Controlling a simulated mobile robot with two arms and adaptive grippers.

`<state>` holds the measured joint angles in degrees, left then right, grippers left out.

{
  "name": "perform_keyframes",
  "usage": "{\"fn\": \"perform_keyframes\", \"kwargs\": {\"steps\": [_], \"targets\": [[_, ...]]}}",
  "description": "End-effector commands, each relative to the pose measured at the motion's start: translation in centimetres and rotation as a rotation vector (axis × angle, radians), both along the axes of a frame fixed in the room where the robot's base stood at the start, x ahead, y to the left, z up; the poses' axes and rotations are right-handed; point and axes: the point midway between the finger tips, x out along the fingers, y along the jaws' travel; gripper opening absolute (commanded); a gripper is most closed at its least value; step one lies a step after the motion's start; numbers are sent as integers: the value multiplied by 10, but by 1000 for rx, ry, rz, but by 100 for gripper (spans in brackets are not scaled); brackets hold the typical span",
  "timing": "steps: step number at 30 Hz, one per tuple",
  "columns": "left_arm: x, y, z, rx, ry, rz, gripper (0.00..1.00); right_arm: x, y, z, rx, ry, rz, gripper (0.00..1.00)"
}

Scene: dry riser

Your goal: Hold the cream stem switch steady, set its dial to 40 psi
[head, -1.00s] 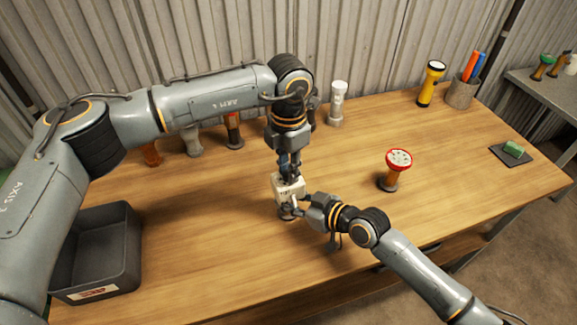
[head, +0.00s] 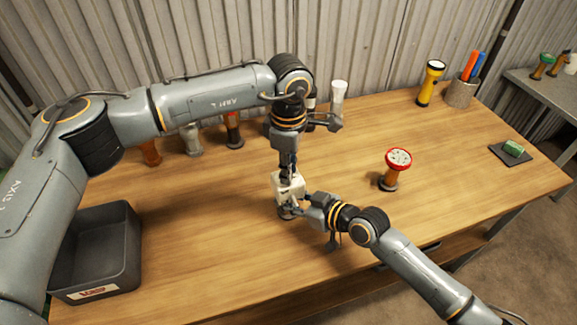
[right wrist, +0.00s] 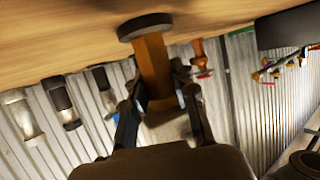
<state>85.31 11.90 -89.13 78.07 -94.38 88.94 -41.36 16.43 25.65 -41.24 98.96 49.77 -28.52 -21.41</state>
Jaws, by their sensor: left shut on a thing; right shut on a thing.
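The cream stem switch (head: 290,187) stands upright on the table near its middle, a cream box on a short stem with a dark round foot. My left gripper (head: 287,174) comes straight down from above and is shut at the top of the box, on the dial; its fingers hide the dial face and its setting. My right gripper (head: 297,206) reaches in low from the right and is shut on the stem under the box. In the right wrist view, upside down, its fingers (right wrist: 160,98) flank the brown stem (right wrist: 152,62) below the cream box (right wrist: 165,130).
A red-topped stem piece (head: 398,160) stands to the right. A white one (head: 338,98) and several others stand at the back behind my left arm. A dark bin (head: 128,235) is at left. A yellow flashlight (head: 430,83) and a pen cup (head: 461,92) stand back right.

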Motion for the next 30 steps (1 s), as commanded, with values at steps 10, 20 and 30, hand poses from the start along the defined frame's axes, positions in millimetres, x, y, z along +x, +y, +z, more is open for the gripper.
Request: {"fn": "perform_keyframes", "kwargs": {"steps": [10,20,30], "targets": [[1,2,0,3,-2,-175,0,0,-2,-1,-3,1,-2,0],[2,2,0,4,-4,-223,0,0,-2,-1,-3,1,-2,0],[2,3,0,5,-4,-222,26,0,-2,-1,-4,2,-2,0]]}}
